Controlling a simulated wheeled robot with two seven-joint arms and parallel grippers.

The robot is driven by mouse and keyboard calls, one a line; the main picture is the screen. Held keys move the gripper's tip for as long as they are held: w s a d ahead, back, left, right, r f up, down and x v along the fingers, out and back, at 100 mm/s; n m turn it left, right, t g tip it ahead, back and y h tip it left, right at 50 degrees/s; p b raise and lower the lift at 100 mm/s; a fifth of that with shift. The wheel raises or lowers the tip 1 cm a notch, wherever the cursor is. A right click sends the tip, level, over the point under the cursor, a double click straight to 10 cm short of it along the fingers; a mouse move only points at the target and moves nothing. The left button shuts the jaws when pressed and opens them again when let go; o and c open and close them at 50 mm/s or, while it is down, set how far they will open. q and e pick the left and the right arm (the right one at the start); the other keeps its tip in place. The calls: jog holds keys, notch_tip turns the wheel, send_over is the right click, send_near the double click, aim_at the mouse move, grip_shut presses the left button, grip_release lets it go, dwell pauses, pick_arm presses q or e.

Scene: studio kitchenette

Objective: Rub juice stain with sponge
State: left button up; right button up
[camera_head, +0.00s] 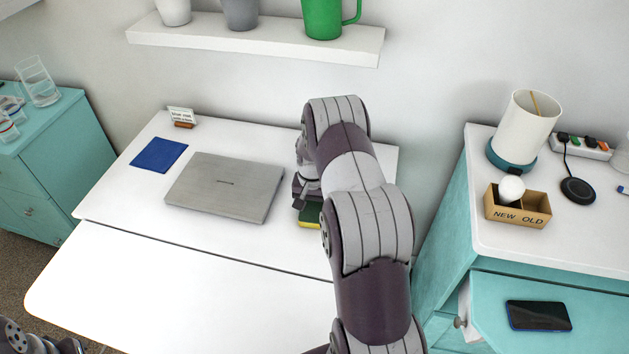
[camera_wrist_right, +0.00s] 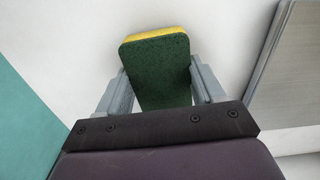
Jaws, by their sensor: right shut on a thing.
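The sponge (camera_head: 309,215), green with a yellow layer, shows in the head view partly hidden by my right arm, low over the white table (camera_head: 200,270) just right of the laptop. In the right wrist view the sponge (camera_wrist_right: 158,75) sits between the two grey fingers. My right gripper (camera_head: 305,198) is shut on it; it also shows in the wrist view (camera_wrist_right: 160,90). I cannot tell whether the sponge touches the table. No juice stain shows in either view; my right arm covers part of the table's right side.
A closed grey laptop (camera_head: 226,184) lies left of the sponge, with a blue square (camera_head: 159,155) and a small sign (camera_head: 182,116) beyond. The table's front is clear. Right, a teal cabinet holds a lamp (camera_head: 522,128) and box (camera_head: 518,207); its open drawer holds a phone (camera_head: 538,315).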

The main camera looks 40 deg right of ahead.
notch_tip(320, 180, up, 4)
jog(key=shift+s+a+r+p, duration=0.15)
jog(key=shift+r+p, duration=0.05)
jog(key=shift+p, duration=1)
jog(key=shift+r+p, duration=0.6)
jog(key=shift+r, duration=0.05)
jog(key=shift+r+p, duration=0.7)
jog(key=shift+r, duration=0.35)
